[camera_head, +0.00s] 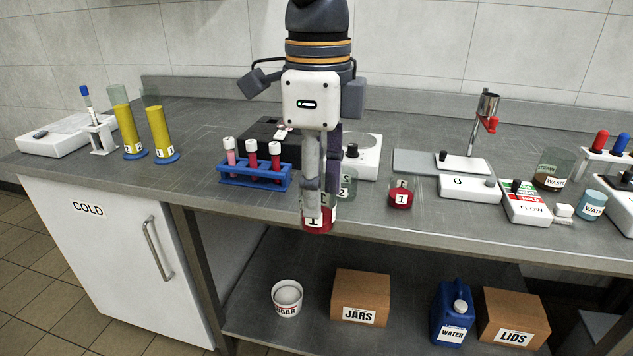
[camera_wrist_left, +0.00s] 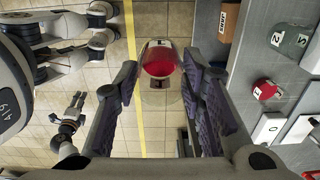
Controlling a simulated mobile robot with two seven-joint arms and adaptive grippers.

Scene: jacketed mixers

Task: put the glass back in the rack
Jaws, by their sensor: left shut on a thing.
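My left gripper (camera_head: 318,200) points down at the front edge of the bench and is shut on a glass with red liquid (camera_head: 318,222). In the left wrist view the glass (camera_wrist_left: 161,62) sits between the fingertips of the left gripper (camera_wrist_left: 168,85), over the floor. Its label is partly hidden. A blue rack (camera_head: 238,181) stands left of the gripper on the bench and holds three white-capped tubes.
A red glass marked 1 (camera_head: 401,196) stands right of the gripper; a glass marked 2 (camera_head: 347,184) is partly behind it. Two yellow cylinders (camera_head: 128,130) stand at left.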

